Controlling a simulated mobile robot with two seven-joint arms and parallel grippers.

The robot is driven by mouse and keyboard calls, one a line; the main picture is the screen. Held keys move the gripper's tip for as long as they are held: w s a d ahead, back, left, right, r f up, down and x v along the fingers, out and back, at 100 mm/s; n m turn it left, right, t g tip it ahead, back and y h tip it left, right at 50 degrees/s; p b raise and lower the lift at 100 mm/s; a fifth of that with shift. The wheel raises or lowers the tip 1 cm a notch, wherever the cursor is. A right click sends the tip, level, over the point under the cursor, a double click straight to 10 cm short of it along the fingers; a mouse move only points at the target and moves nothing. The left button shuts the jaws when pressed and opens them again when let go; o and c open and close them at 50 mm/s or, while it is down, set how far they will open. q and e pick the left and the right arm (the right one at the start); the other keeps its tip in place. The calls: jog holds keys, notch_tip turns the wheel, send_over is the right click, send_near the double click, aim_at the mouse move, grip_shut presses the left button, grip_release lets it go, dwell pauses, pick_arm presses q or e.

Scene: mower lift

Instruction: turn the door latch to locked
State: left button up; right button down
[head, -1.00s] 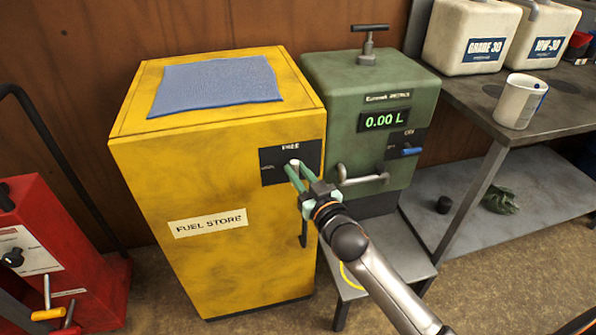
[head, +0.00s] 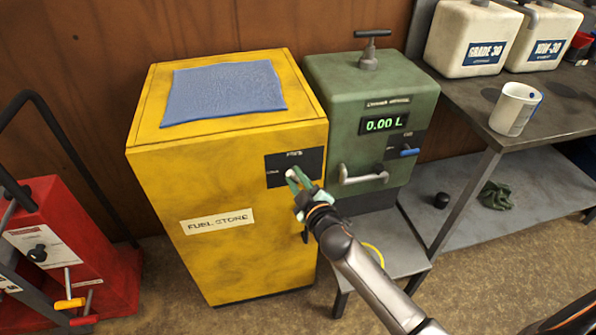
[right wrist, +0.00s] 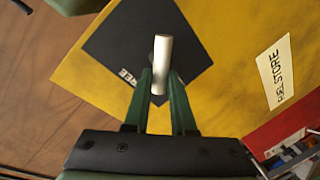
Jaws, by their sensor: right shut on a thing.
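The yellow cabinet (head: 235,262), labelled FUEL STORE, stands upright with its door closed. A black plate (head: 309,160) at the upper right of its door reads FREE at the top, with a small, blurred word at its left. The pale latch handle (right wrist: 163,52) sticks out from this plate; its end also shows in the head view (head: 291,174). My right gripper (head: 296,183) is at the plate, its green fingers shut on the latch handle, one on each side in the right wrist view (right wrist: 161,90). The fingers partly hide the latch. My left gripper is out of view.
A green dispenser (head: 345,100) reading 0.00 L stands close on the cabinet's right. A grey workbench (head: 470,112) with canisters and a mug is further right. A red machine (head: 75,240) with a black handle stands left. A blue cloth (head: 225,90) lies on the cabinet.

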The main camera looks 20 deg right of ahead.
jog(key=shift+a+n+h+p, duration=0.15)
jog(key=shift+n+h+p, duration=0.2)
jog(key=shift+n, duration=0.45)
jog(key=shift+w+f+n, duration=0.1)
jog(key=shift+n, duration=0.7)
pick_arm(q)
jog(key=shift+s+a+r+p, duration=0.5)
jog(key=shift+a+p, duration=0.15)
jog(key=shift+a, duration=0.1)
pick_arm(e)
jog(key=shift+a+f+n+g+h, duration=0.15)
jog(key=shift+n+h, duration=0.1)
jog(key=shift+n, duration=0.5)
jog(key=shift+f+n+g+h, duration=0.1)
jog(key=shift+n+h, duration=0.15)
jog(key=shift+n, duration=0.45)
jog(key=shift+a+f+n+g+h, duration=0.15)
jog(key=shift+n+h, duration=0.1)
jog(key=shift+n, duration=0.5)
jog(key=shift+d, duration=0.1)
jog(key=c, duration=0.8)
grip_release()
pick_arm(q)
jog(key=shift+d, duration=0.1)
pick_arm(e)
jog(key=shift+o, duration=0.2)
